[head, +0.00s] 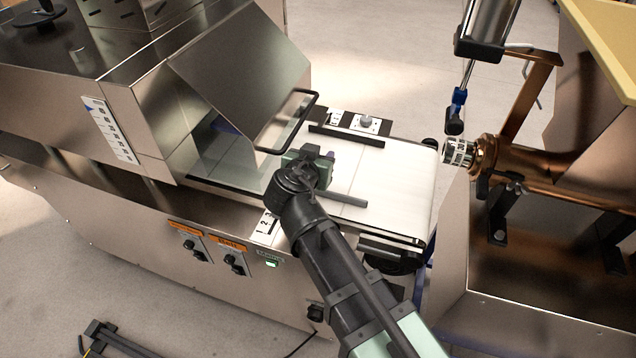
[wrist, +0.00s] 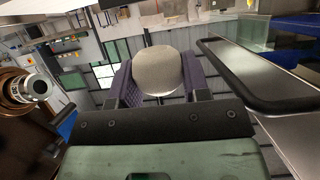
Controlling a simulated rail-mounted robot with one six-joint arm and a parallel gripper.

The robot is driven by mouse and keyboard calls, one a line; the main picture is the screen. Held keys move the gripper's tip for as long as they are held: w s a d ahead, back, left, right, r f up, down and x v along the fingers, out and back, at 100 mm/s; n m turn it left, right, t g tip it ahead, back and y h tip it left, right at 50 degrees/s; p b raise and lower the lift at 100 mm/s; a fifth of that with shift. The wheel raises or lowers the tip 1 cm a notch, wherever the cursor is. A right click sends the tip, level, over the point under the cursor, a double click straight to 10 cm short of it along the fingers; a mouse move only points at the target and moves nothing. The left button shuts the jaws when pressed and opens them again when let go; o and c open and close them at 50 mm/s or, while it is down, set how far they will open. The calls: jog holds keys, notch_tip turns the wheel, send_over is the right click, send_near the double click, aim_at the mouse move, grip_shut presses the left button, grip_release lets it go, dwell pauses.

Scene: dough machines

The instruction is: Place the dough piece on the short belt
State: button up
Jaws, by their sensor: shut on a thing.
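My gripper (head: 325,162) is over the white short belt (head: 402,185) in the head view, close to the handle of the machine's hood. In the wrist view, the two purple fingers of my gripper (wrist: 158,82) are shut on the dough piece (wrist: 158,68). The dough is pale, rounded and smooth, and sits between the fingertips. In the head view the dough is hidden behind my gripper and wrist. The gap between the dough and the belt cannot be told.
A steel hood (head: 240,75) with a black handle (head: 291,122) stands just left of my gripper. Dark guide bars (head: 346,135) lie along the belt. A copper nozzle machine (head: 540,165) stands right of the belt's end. The belt's right part is bare.

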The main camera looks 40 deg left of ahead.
notch_tip(320, 180, down, 5)
jog(key=b, duration=0.4)
jog(key=shift+r, duration=0.5)
jog(key=shift+f+b, duration=0.4)
jog(key=shift+f, duration=0.05)
jog(key=shift+d+f, duration=0.1)
jog(key=shift+d, duration=0.05)
jog(key=o, duration=1)
jog(key=shift+s, duration=0.1)
jog(key=shift+d, duration=0.1)
jog(key=shift+r, duration=0.3)
jog(key=p+v, duration=0.5)
jog(key=v, duration=0.7)
jog(key=shift+a+r, duration=0.2)
jog(key=shift+r, duration=0.05)
